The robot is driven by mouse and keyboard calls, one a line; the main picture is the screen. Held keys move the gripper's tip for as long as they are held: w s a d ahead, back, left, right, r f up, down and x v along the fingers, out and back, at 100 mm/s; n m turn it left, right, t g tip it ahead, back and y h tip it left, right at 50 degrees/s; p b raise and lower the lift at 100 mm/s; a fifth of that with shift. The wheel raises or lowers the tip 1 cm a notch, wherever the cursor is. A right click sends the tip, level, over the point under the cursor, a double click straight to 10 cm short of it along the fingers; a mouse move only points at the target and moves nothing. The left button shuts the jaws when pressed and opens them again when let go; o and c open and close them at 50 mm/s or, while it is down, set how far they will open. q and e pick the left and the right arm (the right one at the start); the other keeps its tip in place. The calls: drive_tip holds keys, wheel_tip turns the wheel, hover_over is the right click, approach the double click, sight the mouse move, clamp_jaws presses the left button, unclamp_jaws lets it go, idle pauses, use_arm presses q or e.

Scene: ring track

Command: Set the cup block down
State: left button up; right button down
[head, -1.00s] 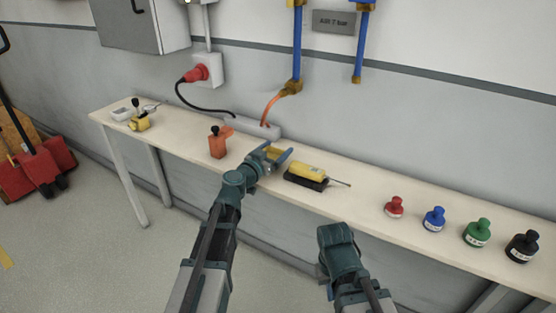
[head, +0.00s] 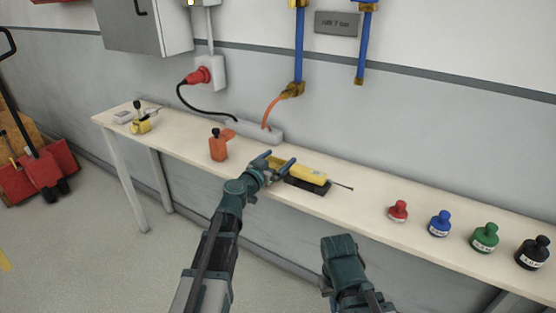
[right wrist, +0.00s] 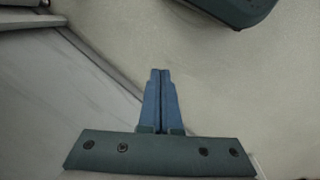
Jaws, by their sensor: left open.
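An orange block (head: 218,149) with a black knob stands upright on the long bench (head: 180,140), left of my left gripper (head: 277,161). A long yellow block (head: 305,174) lies along a black base (head: 308,186), with a thin rod sticking out to the right. My left gripper is open at its left end, and a bit of yellow shows between the fingers; I cannot tell whether they touch it. None of these can be surely told as the cup block. My right gripper (right wrist: 160,100) is shut and empty in the right wrist view; its fingers are hidden in the head view.
Red (head: 398,211), blue (head: 440,224), green (head: 484,238) and black (head: 533,253) knobbed weights stand at the bench's right. A yellow piece (head: 141,126) and small items stand at its left end. A grey box (head: 254,131) with cables sits against the wall.

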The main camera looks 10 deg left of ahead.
use_arm(q)
drive_tip(key=v, duration=1.2)
drive_tip(key=shift+r, duration=0.1)
